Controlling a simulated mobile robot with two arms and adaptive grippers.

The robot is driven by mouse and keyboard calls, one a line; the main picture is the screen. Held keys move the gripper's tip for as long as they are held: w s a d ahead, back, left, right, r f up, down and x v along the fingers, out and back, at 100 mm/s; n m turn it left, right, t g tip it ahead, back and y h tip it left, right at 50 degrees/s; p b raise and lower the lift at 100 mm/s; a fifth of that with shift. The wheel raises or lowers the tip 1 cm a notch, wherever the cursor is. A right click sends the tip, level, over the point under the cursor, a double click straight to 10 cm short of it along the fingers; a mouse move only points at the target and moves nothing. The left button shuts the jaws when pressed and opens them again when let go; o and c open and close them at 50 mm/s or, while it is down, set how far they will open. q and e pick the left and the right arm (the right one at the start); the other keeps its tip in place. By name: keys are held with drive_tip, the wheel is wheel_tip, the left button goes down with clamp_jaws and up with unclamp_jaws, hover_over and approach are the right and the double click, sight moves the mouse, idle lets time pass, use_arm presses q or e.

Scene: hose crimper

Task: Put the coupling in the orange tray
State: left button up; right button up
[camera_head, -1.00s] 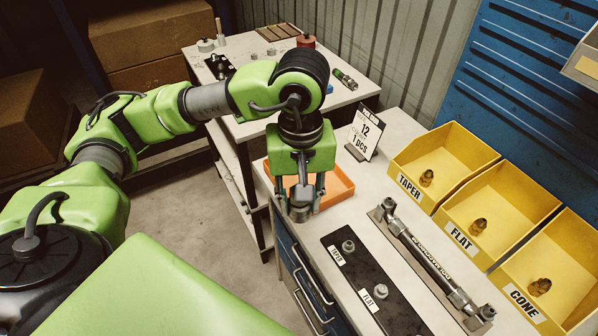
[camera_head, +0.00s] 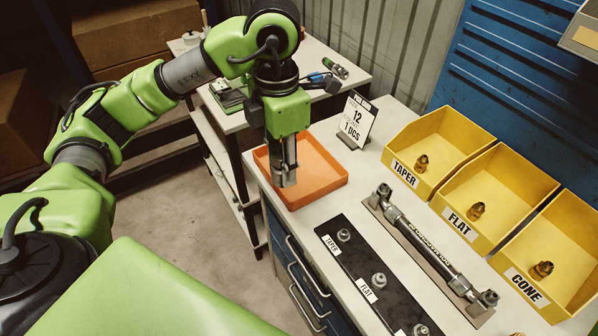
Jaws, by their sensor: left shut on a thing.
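My left gripper (camera_head: 285,180) points down over the left part of the orange tray (camera_head: 322,168). It is shut on a small grey metal piece, the coupling, at its fingertips. The fingers mostly hide the piece, and I cannot tell whether it touches the tray floor. The rest of the tray that I can see is empty. My right gripper is not in view.
A sign (camera_head: 357,120) stands behind the tray. A black board (camera_head: 365,270) with metal fittings and a hose assembly (camera_head: 432,248) lie to the right. Yellow bins (camera_head: 440,150) line the back. A second table (camera_head: 318,62) stands farther off.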

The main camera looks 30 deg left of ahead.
use_arm(q)
drive_tip(key=shift+w, duration=0.3)
drive_tip(key=shift+n, duration=0.3)
drive_tip(key=w+a+f+p, duration=0.1)
drive_tip(key=w+f, duration=0.1)
drive_tip(key=w, duration=0.2)
drive_tip(key=w+a+f+p, duration=0.1)
drive_tip(key=w+f, duration=0.2)
drive_tip(key=w, duration=0.1)
drive_tip(key=w+a+f+p, duration=0.1)
drive_tip(key=w+f, duration=0.2)
drive_tip(key=w, duration=0.1)
drive_tip(key=shift+a+f, duration=0.15)
drive_tip(key=shift+f, duration=0.05)
drive_tip(key=shift+w+a+f+p, duration=0.15)
drive_tip(key=shift+w+f+p, duration=0.25)
drive_tip(key=shift+w+f, duration=0.25)
wheel_tip(320, 180, down, 3)
drive_tip(key=shift+s+f+p, duration=0.15)
drive_tip(key=shift+p, duration=0.2)
